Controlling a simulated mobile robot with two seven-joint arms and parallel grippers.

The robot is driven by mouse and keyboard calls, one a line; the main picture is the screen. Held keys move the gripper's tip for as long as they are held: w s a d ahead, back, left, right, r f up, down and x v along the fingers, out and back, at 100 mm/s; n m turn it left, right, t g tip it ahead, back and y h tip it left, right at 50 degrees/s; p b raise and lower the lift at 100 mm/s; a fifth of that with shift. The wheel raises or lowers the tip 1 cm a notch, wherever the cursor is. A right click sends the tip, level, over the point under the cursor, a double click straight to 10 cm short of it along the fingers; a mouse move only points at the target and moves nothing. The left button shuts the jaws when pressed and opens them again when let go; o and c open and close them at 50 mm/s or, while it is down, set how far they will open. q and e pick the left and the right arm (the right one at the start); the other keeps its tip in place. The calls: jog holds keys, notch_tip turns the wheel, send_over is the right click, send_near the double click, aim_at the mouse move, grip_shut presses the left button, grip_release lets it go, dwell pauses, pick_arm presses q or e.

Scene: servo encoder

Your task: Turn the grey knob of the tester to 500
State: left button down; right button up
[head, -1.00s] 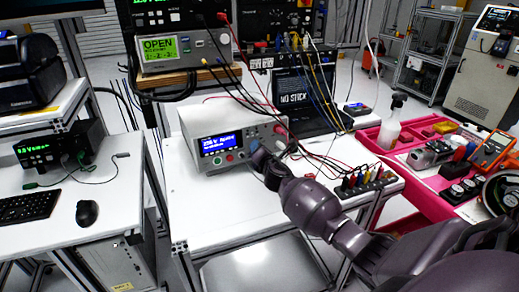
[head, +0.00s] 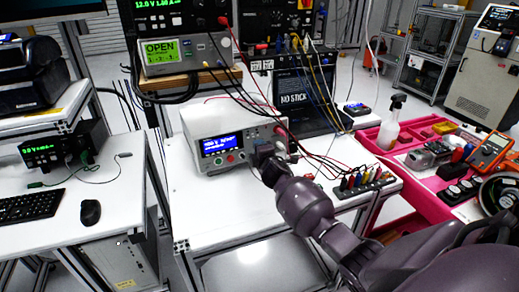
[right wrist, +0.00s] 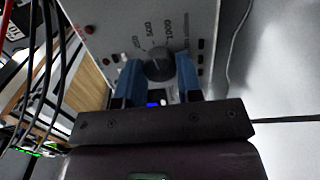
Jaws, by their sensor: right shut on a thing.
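The tester (head: 214,130) is a white box with a lit blue display (head: 219,145) on its front, standing on the white bench. The display text is too blurred to read surely. My right gripper (head: 264,152) is at the right part of the tester's front and hides the knob in the head view. In the right wrist view, the round grey knob (right wrist: 158,66) sits between the blue fingers of my right gripper (right wrist: 157,72), which is shut on it. Labels 250, 500 and 1000 show around the knob; its pointer is not clear. My left gripper is out of view.
Red and black cables run over and beside the tester to a terminal block (head: 362,184) on the bench. A laptop (head: 305,100) stands behind. A pink tray (head: 425,195) with tools lies to the right. The bench front is clear.

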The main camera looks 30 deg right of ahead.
dwell(0.5)
jog(key=o, duration=0.9)
jog(key=shift+s, duration=0.15)
jog(key=shift+p+v, duration=0.75)
jog(key=shift+v, duration=4.55)
jog(key=shift+m, duration=0.4)
